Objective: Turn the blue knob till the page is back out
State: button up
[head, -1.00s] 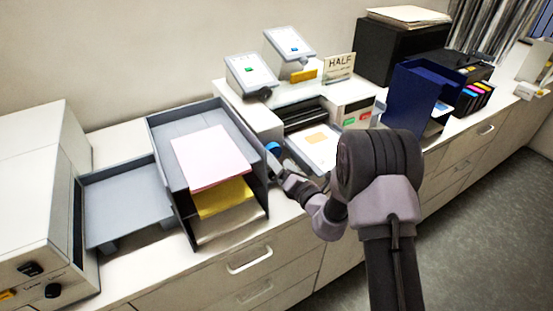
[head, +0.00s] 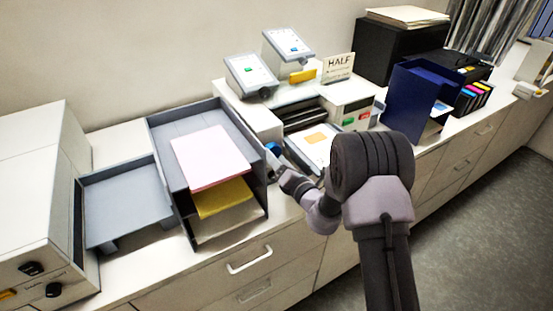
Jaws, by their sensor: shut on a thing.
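The blue knob (head: 273,148) is on the left side of the white machine (head: 262,118), just right of the grey paper trays. My gripper (head: 275,160) is shut on the knob, and part of the knob shows above the fingers. The page (head: 314,140), white with an orange patch, lies at the front of the machine, below its dark slot. My arm covers the page's lower right part, so I cannot see how far its near end reaches.
Grey stacked trays (head: 160,130) with pink, yellow and white paper stand close left of my gripper. Two small screens (head: 250,72) and a HALF sign (head: 338,66) stand on the machine. A dark blue holder (head: 412,95) stands to the right. The floor in front is clear.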

jog(key=m+p, duration=0.6)
jog(key=m, duration=0.7)
jog(key=shift+r+p, duration=0.15)
jog(key=shift+p, duration=0.2)
jog(key=shift+m, duration=0.4)
jog(key=o, duration=1.4)
